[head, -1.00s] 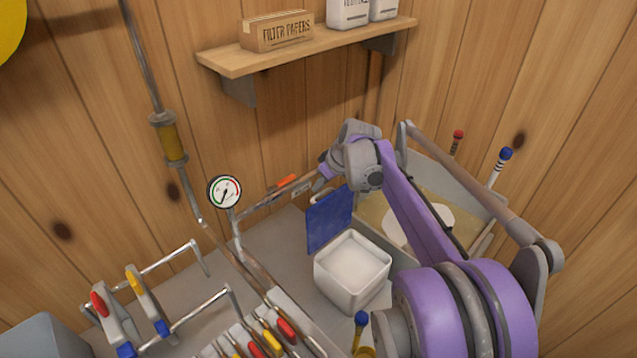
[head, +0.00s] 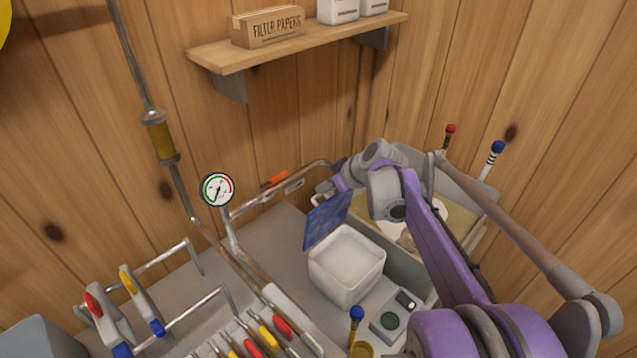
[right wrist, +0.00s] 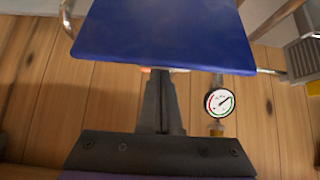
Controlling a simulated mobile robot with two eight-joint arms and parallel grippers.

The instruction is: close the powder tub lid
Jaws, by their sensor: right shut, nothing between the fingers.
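The powder tub (head: 347,285) is a white square tub with pale powder inside, standing on the grey bench in the head view. Its blue lid (head: 325,222) is open, hinged at the tub's far left edge and tilted up. In the right wrist view the lid (right wrist: 165,35) fills the top middle. My right gripper (right wrist: 162,78) is shut and empty, its fingertips close to the lid's edge; I cannot tell whether they touch. In the head view my right gripper (head: 343,184) is behind the lid, its tips hidden. My left gripper is out of view.
A pressure gauge (head: 217,189) on a pipe stands left of the tub. A shelf (head: 300,48) hangs above.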

